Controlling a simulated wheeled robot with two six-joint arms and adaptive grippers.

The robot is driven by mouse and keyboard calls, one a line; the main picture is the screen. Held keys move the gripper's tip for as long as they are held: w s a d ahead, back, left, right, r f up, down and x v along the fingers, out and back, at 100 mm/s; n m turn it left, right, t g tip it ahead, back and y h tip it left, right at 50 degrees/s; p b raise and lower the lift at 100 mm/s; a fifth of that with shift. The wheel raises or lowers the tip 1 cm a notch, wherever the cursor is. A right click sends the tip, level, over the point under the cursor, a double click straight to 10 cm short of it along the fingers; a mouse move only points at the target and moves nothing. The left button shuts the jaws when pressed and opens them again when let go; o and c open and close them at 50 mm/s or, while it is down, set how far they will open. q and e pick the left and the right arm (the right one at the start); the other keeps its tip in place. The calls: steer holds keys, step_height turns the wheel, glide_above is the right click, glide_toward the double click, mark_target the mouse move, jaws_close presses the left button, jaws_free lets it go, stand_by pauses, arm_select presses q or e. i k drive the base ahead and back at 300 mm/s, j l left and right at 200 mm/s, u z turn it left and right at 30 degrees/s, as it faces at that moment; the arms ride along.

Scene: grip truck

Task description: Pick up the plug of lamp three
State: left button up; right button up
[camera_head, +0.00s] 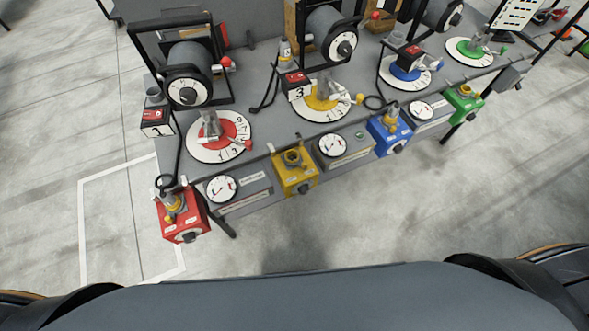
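A small upright grey plug (285,50) with a yellow band and a small dark mark stands on the grey bench, behind the red-and-white block marked 3 (297,88). A black cable runs down beside it onto the bench top. The lamp (333,36) with a black frame and white dial stands just to its right. The yellow socket box (293,173) on the bench's front edge has an open round top with no plug in it. Neither of my grippers is in view.
The bench (262,83) also carries a lamp with a block marked 1 (157,127) and coloured dials. The red box (183,218) and blue box (389,133) have plugs on top. A green box (464,102) is at right. Bare floor lies in front.

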mark_target(285, 54)
steer(key=i+j+z, duration=0.3)
steer(key=j, duration=0.5)
steer(key=j+z, duration=0.25)
steer(key=j, duration=0.55)
steer(key=j+z, duration=0.3)
steer(key=j, duration=0.55)
steer(key=j+z, duration=0.25)
steer(key=j, duration=0.6)
steer(key=k+j+z, duration=0.3)
steer(key=j, duration=0.55)
steer(key=i, duration=0.1)
